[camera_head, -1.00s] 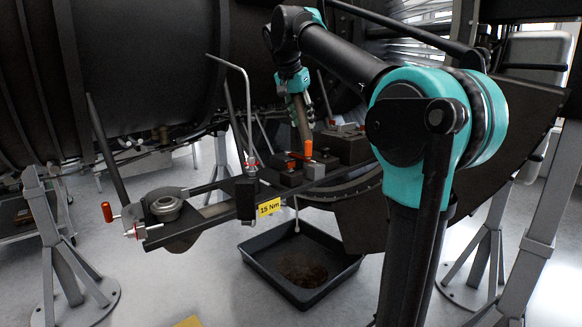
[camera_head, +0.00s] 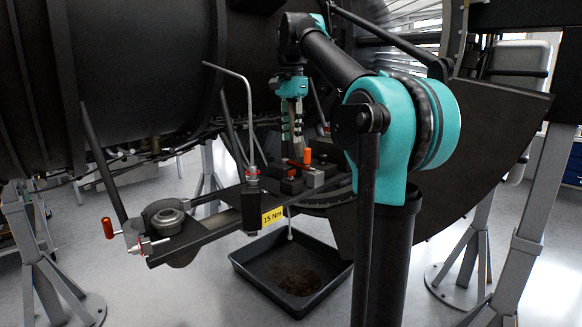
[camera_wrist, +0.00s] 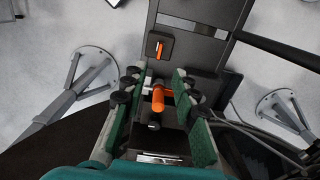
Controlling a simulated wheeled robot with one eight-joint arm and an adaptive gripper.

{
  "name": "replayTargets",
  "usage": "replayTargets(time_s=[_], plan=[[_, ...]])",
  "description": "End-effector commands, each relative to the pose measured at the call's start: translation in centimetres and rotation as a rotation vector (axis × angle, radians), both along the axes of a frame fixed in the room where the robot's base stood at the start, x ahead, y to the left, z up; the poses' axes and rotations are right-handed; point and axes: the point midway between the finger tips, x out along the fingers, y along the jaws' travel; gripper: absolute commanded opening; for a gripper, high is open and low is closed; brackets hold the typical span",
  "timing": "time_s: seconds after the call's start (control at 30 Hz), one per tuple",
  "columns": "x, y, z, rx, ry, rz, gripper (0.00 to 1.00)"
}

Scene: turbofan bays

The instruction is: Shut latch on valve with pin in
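My gripper (camera_head: 293,142) points down over the dark block assembly (camera_head: 292,186) on the bracket. It is open and empty, its green-padded fingers standing apart on both sides of an orange handle (camera_wrist: 158,97) in the wrist view (camera_wrist: 157,100). No contact with the handle shows. A smaller orange piece (camera_wrist: 159,49) sits in a dark slot farther along the same bracket. In the head view an upright orange piece (camera_head: 307,156) stands beside the fingertips, near a grey block (camera_head: 314,179). I cannot tell which orange part is the latch and which is the pin.
A bent grey rod (camera_head: 247,105) rises left of the gripper. The bracket carries a yellow "15 Nm" label (camera_head: 272,216) and a round fitting (camera_head: 167,217). A black drip tray (camera_head: 240,266) lies on the floor below. The dark engine casing (camera_head: 150,70) is close behind.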

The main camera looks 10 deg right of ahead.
Motion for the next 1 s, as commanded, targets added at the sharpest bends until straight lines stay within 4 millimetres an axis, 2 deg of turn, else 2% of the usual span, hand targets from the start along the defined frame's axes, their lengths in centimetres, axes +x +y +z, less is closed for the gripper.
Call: replayTargets(time_s=[0.3,0.5,0.7,0.97,1.0], plan=[[0.0,0.0,-6.3,-0.001,-0.001,0.0,0.28],[0.0,0.0,-9.0,-0.001,-0.001,0.0,0.28],[0.0,0.0,-10.2,-0.001,-0.001,0.0,0.28],[0.0,0.0,-10.3,-0.001,-0.001,0.0,0.28],[0.0,0.0,-10.3,-0.001,-0.001,0.0,0.26]])
